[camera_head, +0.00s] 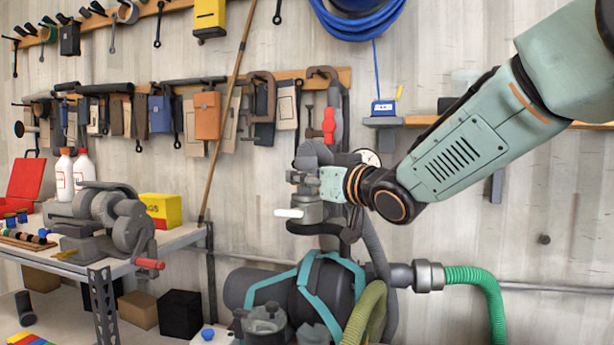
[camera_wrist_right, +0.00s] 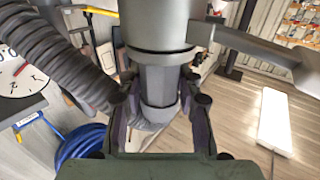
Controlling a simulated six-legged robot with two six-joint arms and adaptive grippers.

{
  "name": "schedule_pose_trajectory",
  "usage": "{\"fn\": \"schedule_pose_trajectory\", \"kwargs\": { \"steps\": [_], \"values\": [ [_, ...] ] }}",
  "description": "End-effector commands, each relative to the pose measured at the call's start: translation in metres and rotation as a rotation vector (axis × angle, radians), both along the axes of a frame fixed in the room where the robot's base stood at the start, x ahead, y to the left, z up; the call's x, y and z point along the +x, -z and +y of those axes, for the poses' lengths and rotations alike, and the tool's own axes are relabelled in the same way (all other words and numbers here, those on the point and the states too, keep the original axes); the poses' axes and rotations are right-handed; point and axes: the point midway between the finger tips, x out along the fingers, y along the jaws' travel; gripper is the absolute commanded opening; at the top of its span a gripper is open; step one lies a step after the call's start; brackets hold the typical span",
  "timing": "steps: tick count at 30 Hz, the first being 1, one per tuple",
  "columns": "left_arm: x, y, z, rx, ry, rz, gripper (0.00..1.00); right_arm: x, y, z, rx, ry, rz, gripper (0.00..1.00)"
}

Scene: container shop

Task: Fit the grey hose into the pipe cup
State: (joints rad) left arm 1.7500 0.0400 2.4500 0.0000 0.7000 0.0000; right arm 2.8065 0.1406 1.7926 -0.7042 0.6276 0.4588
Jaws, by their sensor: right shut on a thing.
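The grey ribbed hose (camera_head: 376,250) rises behind my right gripper and bends over at the top. In the right wrist view, the hose (camera_wrist_right: 50,52) runs down the left side and curves behind the fingers. My right gripper (camera_head: 322,182), also in the right wrist view (camera_wrist_right: 158,110), is shut on the grey end piece of the hose (camera_wrist_right: 160,88). My left gripper is not in view.
A white-handled lever (camera_wrist_right: 275,120) sticks out beside the collar. A round gauge (camera_wrist_right: 18,75) is close to the hose. A workbench (camera_head: 180,240) with a grey vise stands left. The pump tank (camera_head: 325,285) and green hose (camera_head: 472,276) are below.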

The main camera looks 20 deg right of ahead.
Motion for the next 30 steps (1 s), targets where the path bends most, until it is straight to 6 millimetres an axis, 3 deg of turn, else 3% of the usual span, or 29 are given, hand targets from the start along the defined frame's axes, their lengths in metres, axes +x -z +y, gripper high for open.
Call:
{"fn": "schedule_pose_trajectory", "kwargs": {
  "steps": [8, 9, 17, 26, 30],
  "values": [
    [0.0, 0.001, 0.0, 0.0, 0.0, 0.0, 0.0, 0.0, 0.0, 0.0, 0.001, 0.0, -0.002, 0.0],
    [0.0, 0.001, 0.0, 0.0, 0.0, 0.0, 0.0, 0.0, 0.0, 0.0, 0.001, 0.0, -0.002, 0.37],
    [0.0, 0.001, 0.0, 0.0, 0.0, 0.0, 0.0, 0.0, 0.001, 0.0, 0.0, 0.0, -0.001, 0.59],
    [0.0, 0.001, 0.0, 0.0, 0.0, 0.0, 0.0, 0.0, 0.002, 0.0, 0.0, 0.0, 0.002, 0.61],
    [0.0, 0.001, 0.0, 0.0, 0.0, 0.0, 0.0, 0.0, -0.008, 0.0, -0.001, -0.001, -0.001, 0.61]
  ]
}}
